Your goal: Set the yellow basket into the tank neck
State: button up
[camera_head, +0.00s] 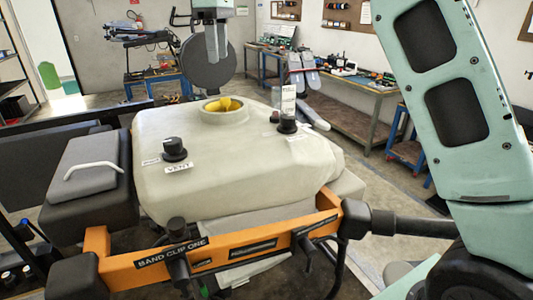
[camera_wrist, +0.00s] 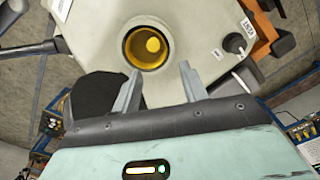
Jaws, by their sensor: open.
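The pale tank (camera_head: 240,165) fills the middle of the head view, with its round neck (camera_head: 222,116) on top. The yellow basket (camera_head: 224,104) shows inside the neck opening. In the wrist view the basket (camera_wrist: 153,45) sits within the neck's ring, a darker yellow wall around a brighter yellow part. I cannot tell from this whether it is fully seated. My gripper (camera_head: 216,57) is above and behind the neck in the head view. In the wrist view my gripper (camera_wrist: 160,75) has its two fingers apart, nothing between them, next to the neck's rim.
A dark round disc (camera_head: 208,66) stands behind my gripper. A black vent cap (camera_head: 174,149) and a black fitting with a white label (camera_head: 288,107) rise from the tank top. An orange frame (camera_head: 210,250) runs along the front. Workbenches line the back wall.

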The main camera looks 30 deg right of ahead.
jog(key=s+a+f+m, duration=0.1)
jog(key=s+a+f, duration=0.45)
jog(key=s, duration=0.45)
jog(key=s+a+f, duration=0.5)
jog(key=s+f, duration=0.2)
jog(key=s, duration=0.2)
jog(key=s+d+f+m, duration=0.1)
jog(key=s+d+f, duration=0.1)
jog(key=s+f, duration=0.3)
jog(key=s+d+f+m, duration=0.1)
jog(key=s+d+f, duration=0.2)
jog(key=s, duration=1)
notch_tip(320, 180, down, 3)
jog(key=shift+r+y, duration=0.1)
jog(key=shift+y, duration=0.2)
